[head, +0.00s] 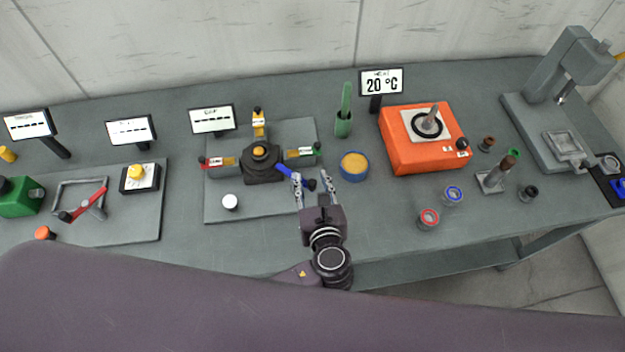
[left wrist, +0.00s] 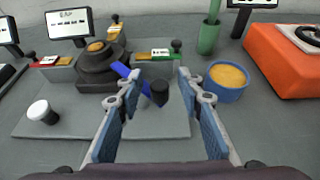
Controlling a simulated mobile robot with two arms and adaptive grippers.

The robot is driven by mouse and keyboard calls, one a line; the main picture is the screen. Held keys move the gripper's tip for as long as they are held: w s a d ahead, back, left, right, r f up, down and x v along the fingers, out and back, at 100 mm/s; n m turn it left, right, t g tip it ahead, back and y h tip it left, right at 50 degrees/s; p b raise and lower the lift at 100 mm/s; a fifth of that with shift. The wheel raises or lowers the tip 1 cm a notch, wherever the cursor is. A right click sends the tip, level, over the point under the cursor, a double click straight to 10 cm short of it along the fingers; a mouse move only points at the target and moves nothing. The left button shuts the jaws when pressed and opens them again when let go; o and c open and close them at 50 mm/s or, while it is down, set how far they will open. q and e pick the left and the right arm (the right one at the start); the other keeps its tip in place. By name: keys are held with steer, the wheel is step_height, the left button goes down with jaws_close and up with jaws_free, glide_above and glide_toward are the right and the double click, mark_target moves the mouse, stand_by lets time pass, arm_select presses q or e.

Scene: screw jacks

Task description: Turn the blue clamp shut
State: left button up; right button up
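The blue clamp (head: 284,171) is a blue lever with a black knob, set at the front right of a dark round fixture (head: 262,165) on a grey plate. In the left wrist view the blue lever (left wrist: 122,70) slants down to the right to its black knob (left wrist: 159,92). My left gripper (head: 312,180) is open and empty, its fingertips spread at either side of the knob. In the left wrist view the knob shows between the fingers (left wrist: 158,80). I cannot tell whether either finger touches it. My right gripper is not in view.
Red (head: 220,162), yellow (head: 258,122) and green (head: 302,153) clamps surround the fixture. A white knob (head: 230,202) sits on the plate's front left. A blue tub (head: 354,166), a green holder (head: 343,125) and an orange hot plate (head: 410,155) stand to the right.

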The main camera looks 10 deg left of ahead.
arm_select(q)
steer(key=v, duration=1.1)
steer(key=shift+s+r, duration=0.15)
steer(key=shift+s, duration=0.2)
steer(key=shift+d, duration=0.15)
